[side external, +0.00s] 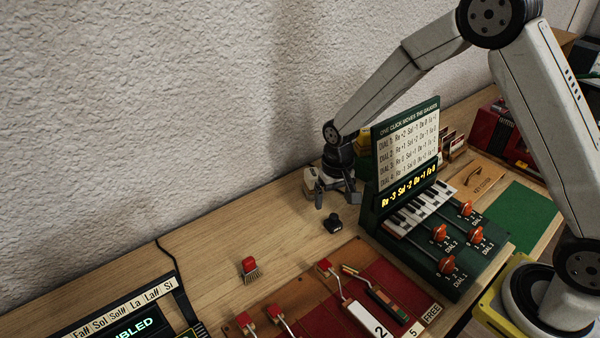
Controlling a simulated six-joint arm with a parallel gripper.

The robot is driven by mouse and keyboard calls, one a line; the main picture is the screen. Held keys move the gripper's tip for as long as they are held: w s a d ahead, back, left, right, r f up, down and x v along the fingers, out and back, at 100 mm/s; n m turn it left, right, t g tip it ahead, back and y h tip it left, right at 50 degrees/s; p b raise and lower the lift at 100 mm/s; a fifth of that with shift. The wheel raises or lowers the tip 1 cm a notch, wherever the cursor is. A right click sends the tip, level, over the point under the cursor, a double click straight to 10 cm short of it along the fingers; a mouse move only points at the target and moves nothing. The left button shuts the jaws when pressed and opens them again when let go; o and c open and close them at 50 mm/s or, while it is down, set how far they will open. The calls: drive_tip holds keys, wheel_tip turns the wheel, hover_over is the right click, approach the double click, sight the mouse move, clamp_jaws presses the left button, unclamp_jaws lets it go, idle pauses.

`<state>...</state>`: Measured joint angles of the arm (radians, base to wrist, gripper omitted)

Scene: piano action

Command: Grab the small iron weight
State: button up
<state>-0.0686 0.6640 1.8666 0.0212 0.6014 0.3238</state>
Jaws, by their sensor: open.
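A small dark object with a knob on top, which looks like the iron weight (332,224), stands upright on the wooden bench left of the green piano unit. My gripper (337,199) points down, with its fingers spread and nothing seen between them. In the picture it is just above and behind the weight, apart from it. The exact height of the fingertips over the bench is hard to tell.
The green piano unit (405,160), with red dial knobs, stands close right of my gripper. A pale block (311,181) is behind it. Bench left of the weight is clear.

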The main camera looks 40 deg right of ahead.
sight(334, 215)
drive_tip(key=shift+w+f, duration=0.15)
drive_tip(key=shift+f, duration=1.35)
drive_tip(key=shift+f, duration=0.1)
drive_tip(key=f, duration=0.3)
drive_tip(key=shift+s+d+f, duration=0.1)
drive_tip(key=shift+s+d, duration=0.15)
drive_tip(key=shift+d, duration=0.05)
drive_tip(key=shift+f, duration=0.9)
clamp_jaws()
